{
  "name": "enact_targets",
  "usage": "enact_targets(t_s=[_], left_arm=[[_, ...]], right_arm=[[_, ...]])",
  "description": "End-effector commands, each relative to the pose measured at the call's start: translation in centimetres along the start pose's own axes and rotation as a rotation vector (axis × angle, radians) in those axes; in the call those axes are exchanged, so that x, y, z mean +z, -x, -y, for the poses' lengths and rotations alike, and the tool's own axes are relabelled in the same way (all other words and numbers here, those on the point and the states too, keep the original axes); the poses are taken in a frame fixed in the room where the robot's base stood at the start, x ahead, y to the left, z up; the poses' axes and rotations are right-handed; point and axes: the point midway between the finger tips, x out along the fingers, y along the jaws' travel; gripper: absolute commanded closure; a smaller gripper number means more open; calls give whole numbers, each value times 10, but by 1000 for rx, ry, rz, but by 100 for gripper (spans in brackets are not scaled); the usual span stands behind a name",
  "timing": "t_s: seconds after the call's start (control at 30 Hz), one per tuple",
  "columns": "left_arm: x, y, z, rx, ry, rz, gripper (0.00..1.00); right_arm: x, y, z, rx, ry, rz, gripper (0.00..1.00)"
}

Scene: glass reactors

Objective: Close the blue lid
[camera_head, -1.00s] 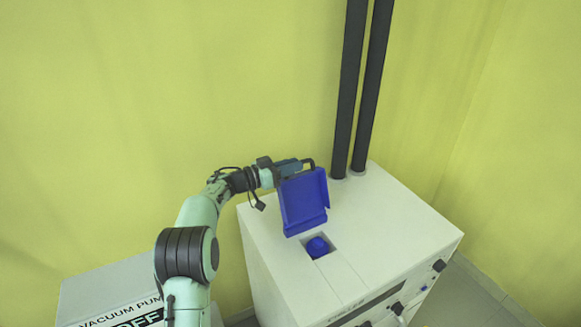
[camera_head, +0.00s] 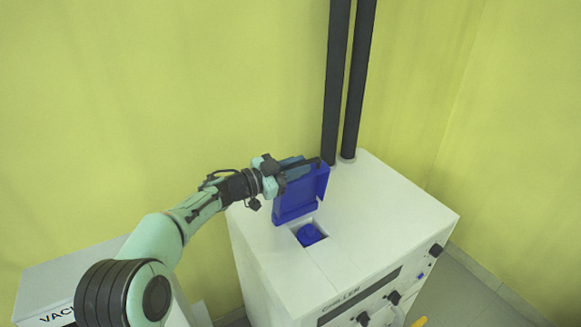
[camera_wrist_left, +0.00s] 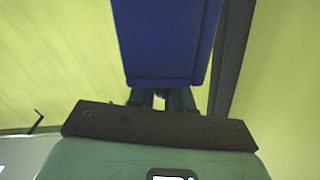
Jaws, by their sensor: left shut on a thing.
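The blue lid (camera_head: 296,204) stands raised and tilted at the back edge of a square opening in the top of a white unit. A round blue cap (camera_head: 309,234) shows inside the opening. My left gripper (camera_head: 312,163) is at the lid's upper edge and partly covers its upper left part. It is shut on the lid. In the left wrist view the lid (camera_wrist_left: 165,45) fills the upper middle, in front of the gripper (camera_wrist_left: 160,99), whose fingertips are hidden. My right gripper is not in view.
Two dark vertical pipes (camera_head: 344,90) rise from the white unit (camera_head: 390,210) just behind the lid. A grey vacuum pump box (camera_head: 60,280) is at the lower left, partly behind my left arm. Yellow walls enclose the back. The unit's top right of the lid is clear.

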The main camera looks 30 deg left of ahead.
Motion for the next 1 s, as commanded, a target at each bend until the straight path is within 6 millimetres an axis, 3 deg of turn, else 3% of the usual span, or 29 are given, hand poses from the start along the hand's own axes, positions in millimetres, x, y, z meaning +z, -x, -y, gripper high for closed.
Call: enact_targets(t_s=[0.2, 0.67, 0.7, 0.73, 1.0], left_arm=[[-1, 0, -11, -2, -60, -2, 100], [-2, 0, -12, -2, -74, -1, 100], [-2, 0, -12, -2, -74, -1, 71], [-2, 0, -12, -2, -73, -1, 61], [-1, 0, -12, -1, -71, 0, 60]], right_arm=[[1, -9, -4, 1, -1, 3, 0], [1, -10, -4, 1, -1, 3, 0], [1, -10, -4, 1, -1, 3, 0], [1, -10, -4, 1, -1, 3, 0], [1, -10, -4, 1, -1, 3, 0]])
